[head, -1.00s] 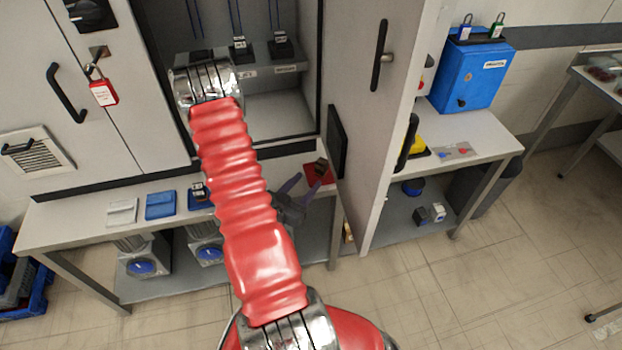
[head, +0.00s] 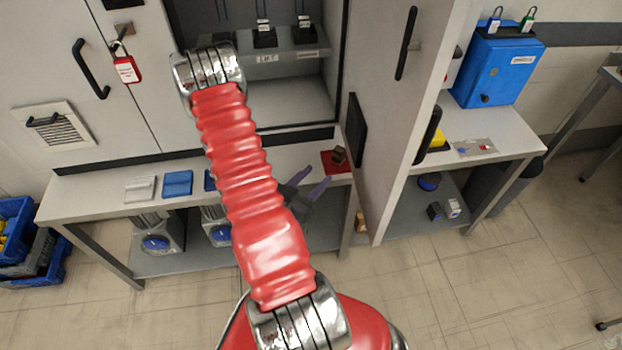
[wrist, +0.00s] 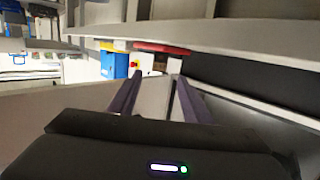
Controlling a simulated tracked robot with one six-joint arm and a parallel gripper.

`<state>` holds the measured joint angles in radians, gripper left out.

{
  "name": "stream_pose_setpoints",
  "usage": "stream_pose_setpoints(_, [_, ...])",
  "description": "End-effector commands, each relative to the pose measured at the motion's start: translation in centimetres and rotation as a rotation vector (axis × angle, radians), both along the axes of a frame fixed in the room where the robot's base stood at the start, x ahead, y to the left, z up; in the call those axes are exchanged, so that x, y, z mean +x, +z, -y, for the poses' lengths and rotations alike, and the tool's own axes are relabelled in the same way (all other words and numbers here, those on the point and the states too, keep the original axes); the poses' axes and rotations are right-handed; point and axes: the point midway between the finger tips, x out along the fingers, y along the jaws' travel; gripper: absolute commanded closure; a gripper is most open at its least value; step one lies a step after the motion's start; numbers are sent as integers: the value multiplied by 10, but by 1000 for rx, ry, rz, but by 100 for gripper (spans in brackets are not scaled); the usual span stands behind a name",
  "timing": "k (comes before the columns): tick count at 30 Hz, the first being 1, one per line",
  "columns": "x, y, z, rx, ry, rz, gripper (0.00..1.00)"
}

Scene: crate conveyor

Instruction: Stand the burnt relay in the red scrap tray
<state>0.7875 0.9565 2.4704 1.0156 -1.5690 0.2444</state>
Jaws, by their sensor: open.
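The red scrap tray (head: 328,167) lies on the bench at the foot of the cabinet, left of the open door. A small dark brown block, seemingly the burnt relay (head: 338,155), is in the tray toward its right side; it is too small to tell whether it stands upright or leans. My gripper (head: 310,181) is open and empty, its purple fingers apart, just in front of and left of the tray. In the wrist view the two fingers (wrist: 152,92) point at a red strip (wrist: 160,48), likely the tray's edge; the relay cannot be made out there.
The open cabinet door (head: 385,120) stands close on the right. Dark relays (head: 264,38) sit on the cabinet shelf. White (head: 140,189) and blue (head: 177,184) trays lie left on the bench; my arm hides part of it. A blue box (head: 497,70) stands right of the door.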

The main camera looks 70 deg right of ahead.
Motion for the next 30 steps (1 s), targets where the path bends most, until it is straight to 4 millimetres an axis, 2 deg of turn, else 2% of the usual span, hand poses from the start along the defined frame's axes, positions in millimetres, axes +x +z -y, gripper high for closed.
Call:
stream_pose_setpoints(10, [2, 0, 0, 2, 3, 3, 55])
stream_pose_setpoints(14, [14, 2, 2, 21, 24, 29, 55])
stream_pose_setpoints(17, [35, 5, 3, 57, 59, 72, 55])
stream_pose_setpoints(23, [100, 15, -2, 172, 182, 175, 55])
stream_pose_setpoints(30, [180, 38, -29, 321, 365, 262, 55])
